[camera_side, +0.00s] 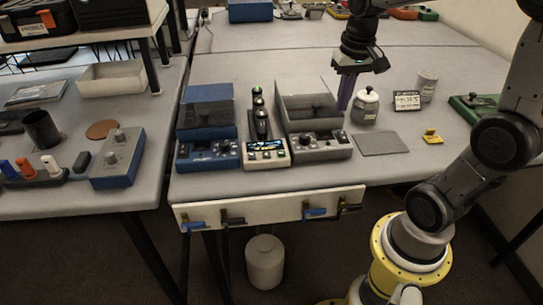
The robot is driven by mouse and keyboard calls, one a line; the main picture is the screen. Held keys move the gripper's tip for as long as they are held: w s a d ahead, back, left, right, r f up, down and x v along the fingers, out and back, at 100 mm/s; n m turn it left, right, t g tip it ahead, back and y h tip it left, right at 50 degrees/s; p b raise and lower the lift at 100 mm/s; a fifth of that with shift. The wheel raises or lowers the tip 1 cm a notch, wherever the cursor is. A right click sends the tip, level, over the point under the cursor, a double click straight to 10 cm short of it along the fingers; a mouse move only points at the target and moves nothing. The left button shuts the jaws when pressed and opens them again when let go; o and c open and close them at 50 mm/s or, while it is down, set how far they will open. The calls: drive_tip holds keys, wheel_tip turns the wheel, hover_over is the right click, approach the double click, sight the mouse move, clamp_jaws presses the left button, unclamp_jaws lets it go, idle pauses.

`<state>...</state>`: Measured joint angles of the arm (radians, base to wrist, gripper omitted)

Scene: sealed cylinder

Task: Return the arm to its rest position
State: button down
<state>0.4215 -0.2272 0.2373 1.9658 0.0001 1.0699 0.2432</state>
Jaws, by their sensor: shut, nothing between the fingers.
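My gripper (344,93) hangs at the back middle of the right-hand table, pointing down, with its purple fingers together and nothing between them. My arm reaches in from the right side of the picture.
A blue box (207,150) and a device with a small screen (265,148) stand left of the grey box. A grey plate (382,143), a yellow piece (432,136), a small display (407,100) and a canister (427,86) lie to the right. The table behind is mostly clear.

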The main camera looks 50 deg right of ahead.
drive_tip(key=s+a+r+n+t, duration=0.1)
drive_tip(key=s+a+n+t, duration=0.3)
drive_tip(key=s+a+n, duration=0.3)
drive_tip(key=shift+s+a+r+n+t, duration=0.15)
drive_tip(key=shift+s+a+n+t, duration=0.15)
drive_tip(key=shift+s+a, duration=1.65)
drive_tip(key=shift+w+a, duration=0.45)
